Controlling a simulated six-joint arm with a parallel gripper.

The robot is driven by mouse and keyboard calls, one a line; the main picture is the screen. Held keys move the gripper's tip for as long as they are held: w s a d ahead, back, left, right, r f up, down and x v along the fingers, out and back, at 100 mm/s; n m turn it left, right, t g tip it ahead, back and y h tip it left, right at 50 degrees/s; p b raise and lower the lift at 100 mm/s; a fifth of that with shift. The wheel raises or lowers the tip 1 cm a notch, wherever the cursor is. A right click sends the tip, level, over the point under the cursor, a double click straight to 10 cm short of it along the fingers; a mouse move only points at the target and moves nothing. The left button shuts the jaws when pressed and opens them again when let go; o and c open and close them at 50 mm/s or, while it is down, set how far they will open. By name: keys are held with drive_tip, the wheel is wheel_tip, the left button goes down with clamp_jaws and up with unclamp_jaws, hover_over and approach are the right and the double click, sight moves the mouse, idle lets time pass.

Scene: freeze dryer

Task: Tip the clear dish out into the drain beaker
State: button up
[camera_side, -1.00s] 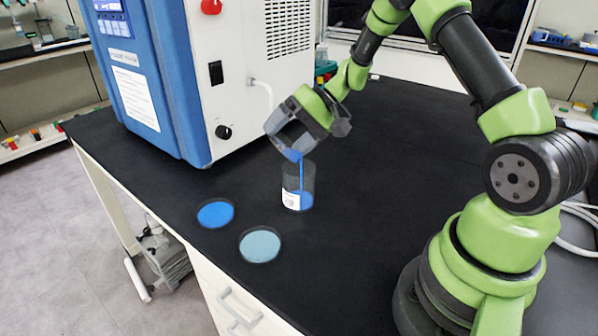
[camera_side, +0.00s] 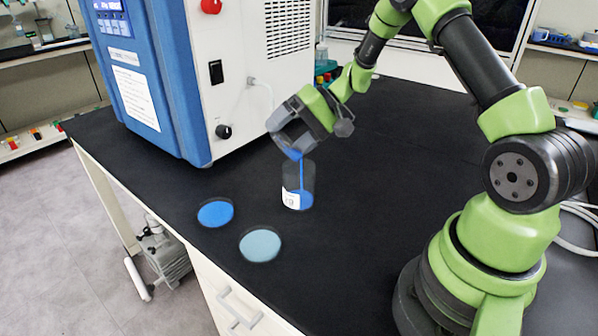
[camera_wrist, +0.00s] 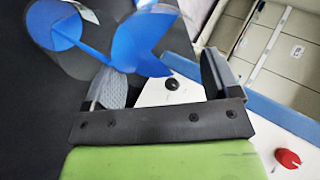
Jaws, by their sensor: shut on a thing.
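My gripper (camera_side: 298,122) is above the drain beaker and shut on the clear dish, which is strongly tilted. The clear dish (camera_wrist: 158,40) shows best in the wrist view, with blue liquid gathered in it; in the side view it is hard to tell from the grey fingers. A thin blue stream (camera_side: 302,172) runs from the dish down into the drain beaker. The drain beaker (camera_side: 307,180) is clear with a white label, stands upright on the black bench and has blue liquid at its bottom. Its rim (camera_wrist: 32,12) shows at the wrist view's upper left.
A dish of bright blue (camera_side: 215,213) and a dish of pale teal (camera_side: 260,245) lie on the bench in front of the beaker. The blue and white freeze dryer (camera_side: 225,110) stands behind to the left. The black bench (camera_side: 400,170) is clear right of the beaker.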

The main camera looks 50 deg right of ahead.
drive_tip(key=shift+s+d+r+t+y+p, duration=0.2)
drive_tip(key=shift+d+t+y+p, duration=0.1)
drive_tip(key=shift+t+y, duration=0.4)
drive_tip(key=shift+s+d+r+t+y+p, duration=0.1)
drive_tip(key=shift+s+d+t+y+p, duration=0.2)
drive_tip(key=shift+y, duration=0.6)
idle(3.6)
drive_tip(key=shift+d+t+y+p, duration=0.15)
drive_tip(key=shift+t+y+p, duration=0.25)
drive_tip(key=shift+t+y, duration=0.35)
idle(2.0)
